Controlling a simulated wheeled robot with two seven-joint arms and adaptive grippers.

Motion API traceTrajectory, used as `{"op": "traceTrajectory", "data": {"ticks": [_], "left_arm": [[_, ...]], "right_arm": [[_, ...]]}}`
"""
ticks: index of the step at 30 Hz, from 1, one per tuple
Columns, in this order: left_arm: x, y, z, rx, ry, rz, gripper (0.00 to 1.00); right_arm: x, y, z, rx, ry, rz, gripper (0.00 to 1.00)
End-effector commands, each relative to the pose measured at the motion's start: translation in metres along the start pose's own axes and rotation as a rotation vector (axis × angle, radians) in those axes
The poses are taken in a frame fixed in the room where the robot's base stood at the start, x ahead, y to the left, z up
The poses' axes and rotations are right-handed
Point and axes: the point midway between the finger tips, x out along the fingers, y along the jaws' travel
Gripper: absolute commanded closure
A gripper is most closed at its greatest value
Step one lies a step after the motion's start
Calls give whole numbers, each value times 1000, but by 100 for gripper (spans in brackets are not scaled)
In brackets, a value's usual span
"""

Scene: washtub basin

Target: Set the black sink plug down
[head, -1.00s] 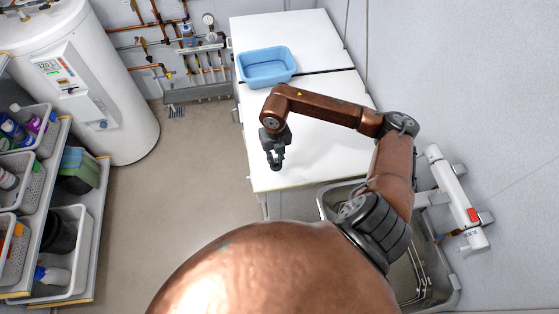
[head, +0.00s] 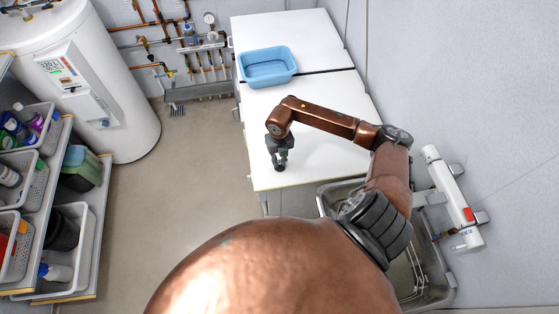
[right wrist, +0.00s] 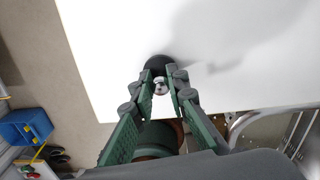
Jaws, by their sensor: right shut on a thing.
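The black sink plug (right wrist: 157,63) shows in the right wrist view as a dark rounded shape with a small shiny metal part, just beyond my fingertips. My right gripper (right wrist: 160,86) is shut on the plug at this metal part. In the head view my right gripper (head: 279,164) points down over the front left part of the white worktop (head: 318,152). The plug lies at or very close to the worktop surface; I cannot tell whether it touches. The gripper hides most of the plug in the head view. My left gripper is not in view.
A blue basin (head: 267,67) stands at the back of the worktop. The metal sink (head: 437,287) is at the front right, partly behind my arm. The worktop around the gripper is clear. Shelves with bins (head: 76,253) stand at the left.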

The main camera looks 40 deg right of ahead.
Motion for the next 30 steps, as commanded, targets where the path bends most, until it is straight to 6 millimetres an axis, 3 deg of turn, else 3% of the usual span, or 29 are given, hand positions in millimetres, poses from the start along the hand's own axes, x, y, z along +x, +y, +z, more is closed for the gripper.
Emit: {"op": "traceTrajectory", "data": {"ticks": [2, 3, 10, 22, 30], "left_arm": [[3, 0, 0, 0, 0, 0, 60], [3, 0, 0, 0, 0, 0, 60], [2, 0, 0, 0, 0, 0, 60], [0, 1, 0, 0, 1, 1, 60], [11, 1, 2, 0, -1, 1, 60]], "right_arm": [[3, 0, 0, 0, 0, 0, 100], [3, 0, 0, 0, 0, 0, 85], [2, 0, 0, 0, 0, 0, 69], [-6, 0, 1, 0, -3, 0, 68], [-56, 0, 2, -2, -6, -1, 68]]}}
